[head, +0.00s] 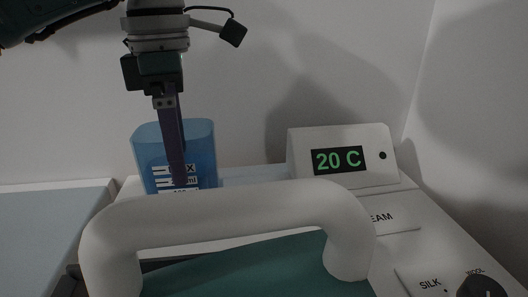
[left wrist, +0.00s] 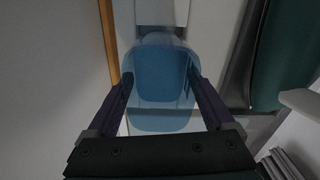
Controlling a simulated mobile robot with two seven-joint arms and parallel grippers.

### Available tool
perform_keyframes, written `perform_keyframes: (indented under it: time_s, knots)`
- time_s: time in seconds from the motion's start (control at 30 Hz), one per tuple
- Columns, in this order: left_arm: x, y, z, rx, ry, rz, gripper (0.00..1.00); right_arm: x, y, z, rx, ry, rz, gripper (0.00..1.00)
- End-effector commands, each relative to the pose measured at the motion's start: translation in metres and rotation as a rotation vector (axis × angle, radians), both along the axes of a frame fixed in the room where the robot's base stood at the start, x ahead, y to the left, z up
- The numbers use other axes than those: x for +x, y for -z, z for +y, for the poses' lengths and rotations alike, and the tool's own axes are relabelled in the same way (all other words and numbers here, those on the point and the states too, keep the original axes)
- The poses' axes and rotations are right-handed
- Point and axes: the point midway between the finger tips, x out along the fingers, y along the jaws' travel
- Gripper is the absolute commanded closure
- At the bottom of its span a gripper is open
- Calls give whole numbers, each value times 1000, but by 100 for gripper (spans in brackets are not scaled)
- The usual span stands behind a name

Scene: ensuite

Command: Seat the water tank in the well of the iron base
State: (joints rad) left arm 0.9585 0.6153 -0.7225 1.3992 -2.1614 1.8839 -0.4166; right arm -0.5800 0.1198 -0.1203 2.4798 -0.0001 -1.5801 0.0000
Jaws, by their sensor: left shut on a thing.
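The water tank (head: 204,150) is a translucent blue cup with white level marks, upright at the back left of the iron base in the head view. It also shows from above in the left wrist view (left wrist: 160,75). My left gripper (head: 179,180) reaches down from above and is shut on the tank, one finger on each side. The iron base (head: 405,190) is white, with a display box reading 20 C. The iron's thick white handle (head: 225,215) hides the tank's bottom in the head view. I cannot tell whether the tank is in the well. My right gripper is out of view.
The iron's teal body (head: 255,268) lies under the handle, in front of the tank. The display box (head: 378,172) stands to the right of the tank. A wall is close behind. A grey-blue surface with a pale edge (head: 50,240) is at the left.

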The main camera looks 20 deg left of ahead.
Motion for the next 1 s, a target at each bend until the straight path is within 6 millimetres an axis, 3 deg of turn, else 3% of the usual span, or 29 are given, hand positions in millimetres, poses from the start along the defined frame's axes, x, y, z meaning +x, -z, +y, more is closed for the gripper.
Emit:
perform_keyframes:
  time_s: [0.3, 0.67, 0.7, 0.8, 1.0]
  knots:
    - [-1, 40, 0, 0, 0, 3, 92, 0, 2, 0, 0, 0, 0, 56]
    - [0, 45, 0, 1, 0, -1, 92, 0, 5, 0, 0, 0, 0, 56]
    - [0, 46, 0, 1, 0, 1, 12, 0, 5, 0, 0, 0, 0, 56]
    - [0, 45, 0, 1, 0, 1, 1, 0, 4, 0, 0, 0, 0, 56]
    - [0, 45, 0, 1, 0, 1, 0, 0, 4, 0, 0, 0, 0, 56]
